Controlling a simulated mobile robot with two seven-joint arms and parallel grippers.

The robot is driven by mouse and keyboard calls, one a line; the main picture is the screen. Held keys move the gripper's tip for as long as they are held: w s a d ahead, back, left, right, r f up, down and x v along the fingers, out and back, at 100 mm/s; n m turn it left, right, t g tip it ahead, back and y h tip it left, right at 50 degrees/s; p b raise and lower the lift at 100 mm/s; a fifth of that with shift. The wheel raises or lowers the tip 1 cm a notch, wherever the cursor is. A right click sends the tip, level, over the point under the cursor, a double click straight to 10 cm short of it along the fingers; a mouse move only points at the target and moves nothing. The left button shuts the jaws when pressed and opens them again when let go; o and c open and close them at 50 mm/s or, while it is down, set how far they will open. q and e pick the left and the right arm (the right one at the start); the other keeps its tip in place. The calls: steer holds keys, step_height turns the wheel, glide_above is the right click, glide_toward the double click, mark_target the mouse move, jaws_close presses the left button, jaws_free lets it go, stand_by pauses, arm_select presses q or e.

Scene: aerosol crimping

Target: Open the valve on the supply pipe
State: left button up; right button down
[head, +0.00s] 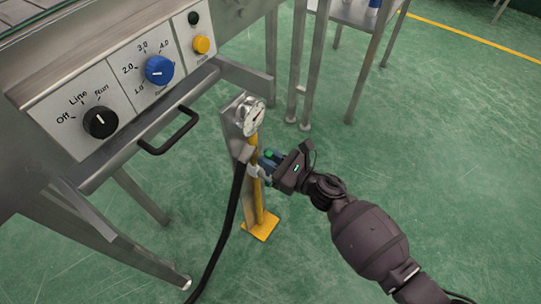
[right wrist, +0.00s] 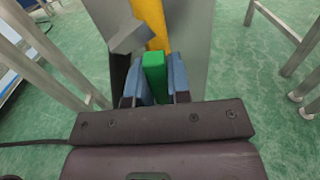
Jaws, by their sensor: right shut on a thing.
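The supply pipe (head: 256,200) is a yellow upright on a yellow foot plate, with a grey backing post and a round gauge (head: 250,116) near its top. It also shows in the right wrist view (right wrist: 151,22). The valve has a green handle (right wrist: 154,76), seen between the blue fingers in the right wrist view; only a bit of green shows in the head view. My right gripper (head: 268,163) is shut on the green handle, beside the pipe. Much of the valve body is hidden behind the fingers. My left gripper is not in view.
A metal machine with a black knob (head: 100,122), a blue knob (head: 159,69) and a yellow button (head: 201,45) stands at the left. Its black handle (head: 170,135) juts out near the pipe. A black hose (head: 222,235) runs down from the pipe. Green floor is clear at right.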

steer(key=shift+s+a, duration=0.15)
stand_by(0.4)
steer(key=c, duration=1.1)
jaws_free()
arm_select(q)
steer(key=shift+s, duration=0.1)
arm_select(e)
steer(key=shift+o, duration=0.2)
steer(key=shift+s+d, duration=0.2)
steer(key=shift+d, duration=0.15)
arm_select(q)
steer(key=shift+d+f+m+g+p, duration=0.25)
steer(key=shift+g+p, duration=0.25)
steer(key=shift+p, duration=0.3)
arm_select(e)
steer(key=v, duration=1)
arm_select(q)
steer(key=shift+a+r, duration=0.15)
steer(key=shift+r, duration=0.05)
